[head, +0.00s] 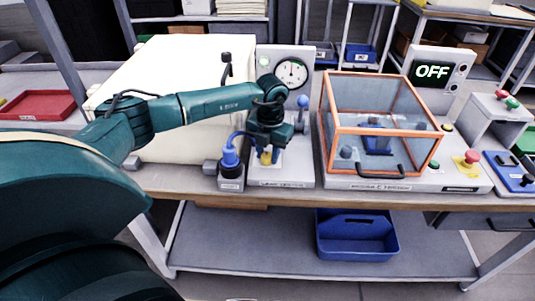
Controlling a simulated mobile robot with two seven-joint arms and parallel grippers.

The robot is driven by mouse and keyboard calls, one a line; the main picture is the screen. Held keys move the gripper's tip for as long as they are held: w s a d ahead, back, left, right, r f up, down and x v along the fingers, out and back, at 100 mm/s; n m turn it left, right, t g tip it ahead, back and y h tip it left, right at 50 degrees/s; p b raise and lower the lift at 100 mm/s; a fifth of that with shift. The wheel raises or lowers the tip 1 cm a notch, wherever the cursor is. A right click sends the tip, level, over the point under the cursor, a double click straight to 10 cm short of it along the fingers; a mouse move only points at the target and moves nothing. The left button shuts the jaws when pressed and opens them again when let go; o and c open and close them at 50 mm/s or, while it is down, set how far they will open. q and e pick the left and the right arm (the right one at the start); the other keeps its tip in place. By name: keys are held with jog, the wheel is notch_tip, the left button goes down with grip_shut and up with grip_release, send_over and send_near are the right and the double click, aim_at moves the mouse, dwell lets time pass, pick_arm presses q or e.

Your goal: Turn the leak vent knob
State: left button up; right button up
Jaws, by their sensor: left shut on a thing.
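The grey leak tester stand (275,182) is on the bench near the middle, with a round dial gauge (291,73) on its upright back panel. My left gripper (266,152) reaches down over the stand's base, below the gauge. It is shut on a small yellow knob (266,158), mostly hidden by the fingers. Whether the knob is turned cannot be told. A blue-topped fitting (230,156) with a blue hose stands just left of the gripper. A blue ball-topped part (303,101) stands to its right. My right gripper is out of view.
An orange-framed clear box (383,146) stands close on the right, with an "OFF" display (432,71) behind it. A large cream-coloured case (180,75) is behind my left forearm. A red tray (40,105) lies far left. A blue bin (357,245) is on the lower shelf.

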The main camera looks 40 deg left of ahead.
aim_at(269, 157)
pick_arm(q)
jog(key=m, duration=0.2)
jog(key=shift+m+b, duration=0.4)
jog(key=m+b, duration=0.1)
jog(key=m, duration=0.3)
jog(key=shift+m+b, duration=0.65)
jog(key=shift+m, duration=1.25)
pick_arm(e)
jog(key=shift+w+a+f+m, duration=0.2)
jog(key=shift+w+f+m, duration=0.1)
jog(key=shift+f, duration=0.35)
pick_arm(q)
jog(key=shift+r, duration=0.1)
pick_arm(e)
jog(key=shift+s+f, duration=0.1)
pick_arm(q)
jog(key=o, duration=1)
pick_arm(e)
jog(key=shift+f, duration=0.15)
pick_arm(q)
jog(key=r, duration=1.3)
jog(key=shift+s+d+b, duration=0.3)
